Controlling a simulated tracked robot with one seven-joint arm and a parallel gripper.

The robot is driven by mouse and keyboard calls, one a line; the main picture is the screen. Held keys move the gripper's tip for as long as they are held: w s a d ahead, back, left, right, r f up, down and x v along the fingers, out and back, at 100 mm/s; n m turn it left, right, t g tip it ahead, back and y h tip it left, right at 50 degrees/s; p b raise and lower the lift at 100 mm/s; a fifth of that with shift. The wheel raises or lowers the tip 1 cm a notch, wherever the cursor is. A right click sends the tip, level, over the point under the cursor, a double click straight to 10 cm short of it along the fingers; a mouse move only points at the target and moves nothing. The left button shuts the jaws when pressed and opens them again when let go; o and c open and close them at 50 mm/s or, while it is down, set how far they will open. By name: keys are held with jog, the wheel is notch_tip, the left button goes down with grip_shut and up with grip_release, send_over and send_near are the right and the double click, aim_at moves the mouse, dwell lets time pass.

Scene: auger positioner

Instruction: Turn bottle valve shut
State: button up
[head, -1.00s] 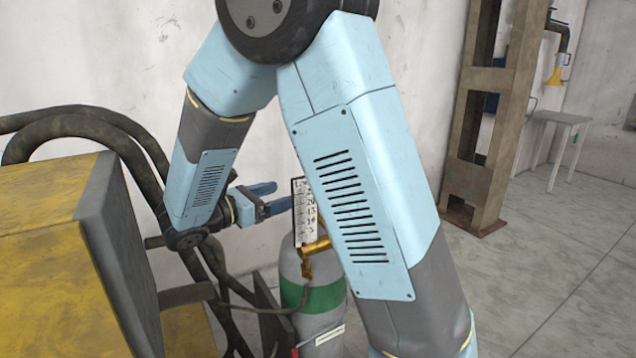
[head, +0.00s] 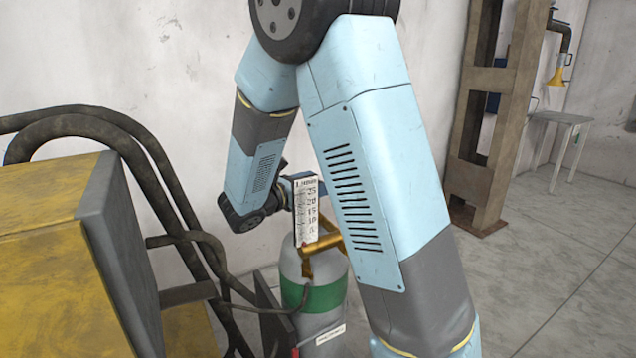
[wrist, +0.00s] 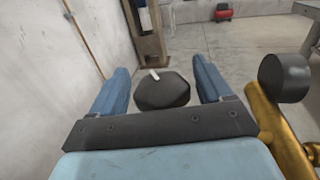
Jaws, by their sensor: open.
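The grey gas bottle (head: 318,268) with a green band stands upright in the head view. Brass fittings (head: 322,242) and a white scale plate (head: 306,210) sit at its top. In the wrist view a dark rounded knob (wrist: 162,92) with a white mark, apparently the bottle valve, lies between my gripper's two blue fingers. My gripper (wrist: 161,72) is open, with a visible gap on each side of the knob; I see no contact. In the head view my gripper is mostly hidden behind the scale plate and my arm, and the valve knob is hidden.
A brass pipe (wrist: 284,138) with a black knob (wrist: 283,77) is close at my gripper's right in the wrist view. A yellow machine (head: 50,240) with dark hoses (head: 85,122) stands left of the bottle. A brown steel frame (head: 480,150) stands at the right by open floor.

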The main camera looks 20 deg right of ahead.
jog(key=shift+w+d, duration=0.2)
jog(key=shift+d, duration=0.3)
jog(key=shift+c, duration=0.4)
jog(key=c, duration=0.9)
